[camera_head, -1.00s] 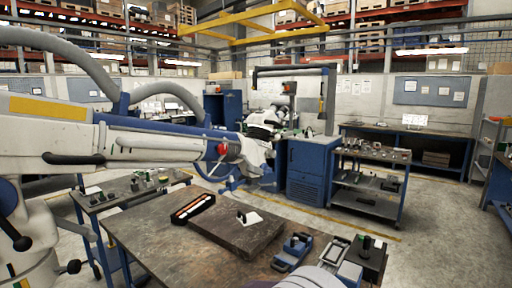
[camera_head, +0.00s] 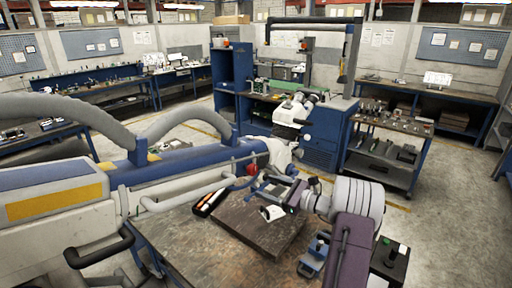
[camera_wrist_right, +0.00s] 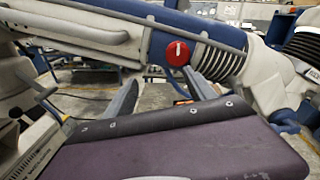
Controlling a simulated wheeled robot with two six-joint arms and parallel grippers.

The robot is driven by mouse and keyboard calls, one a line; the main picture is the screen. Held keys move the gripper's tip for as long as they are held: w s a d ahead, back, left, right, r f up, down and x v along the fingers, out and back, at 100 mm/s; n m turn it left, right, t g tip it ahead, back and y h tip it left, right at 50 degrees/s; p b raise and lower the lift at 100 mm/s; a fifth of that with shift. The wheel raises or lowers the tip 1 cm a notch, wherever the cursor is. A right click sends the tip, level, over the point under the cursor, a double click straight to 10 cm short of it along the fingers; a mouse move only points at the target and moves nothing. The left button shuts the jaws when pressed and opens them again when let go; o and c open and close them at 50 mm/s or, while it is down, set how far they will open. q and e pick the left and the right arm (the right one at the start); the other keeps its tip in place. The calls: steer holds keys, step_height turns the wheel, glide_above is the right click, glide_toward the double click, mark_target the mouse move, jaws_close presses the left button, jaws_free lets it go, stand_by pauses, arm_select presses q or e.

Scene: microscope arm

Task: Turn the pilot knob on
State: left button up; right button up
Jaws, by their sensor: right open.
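The pilot knob is a red round knob (camera_head: 251,168) on the side of the large white and blue microscope arm (camera_head: 185,172) in the head view. In the right wrist view the red knob (camera_wrist_right: 178,53) faces me, with a white mark across it. My right gripper (camera_head: 268,188) reaches in from the right, a little below and to the right of the knob. In the wrist view its two grey fingers (camera_wrist_right: 161,80) are spread apart with nothing between them. The knob lies beyond their tips, nearer the right finger, and is apart from them. My left gripper is not in view.
A worn table (camera_head: 187,246) below holds a dark slab (camera_head: 245,222) and an orange-and-black tool (camera_head: 209,202). A blue device (camera_head: 313,256) stands near the right edge. A grey handle bar (camera_head: 185,200) runs along the arm, left of the knob.

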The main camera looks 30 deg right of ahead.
mark_target(255, 170)
steer(key=shift+m+t+h, duration=0.5)
steer(key=shift+t, duration=0.1)
steer(key=w+p, duration=0.2)
steer(key=w, duration=0.1)
steer(key=w+r+p, duration=0.1)
steer(key=w+p, duration=0.1)
steer(key=w+r+p, duration=0.1)
steer(key=w, duration=0.2)
steer(key=shift+w+a+p, duration=0.3)
steer(key=shift+w+p, duration=0.05)
steer(key=shift+p, duration=0.05)
steer(key=shift+w+a+f, duration=0.2)
steer(key=shift+w, duration=0.3)
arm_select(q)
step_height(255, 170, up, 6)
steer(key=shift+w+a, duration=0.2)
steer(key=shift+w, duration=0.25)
arm_select(e)
steer(key=shift+s, duration=0.1)
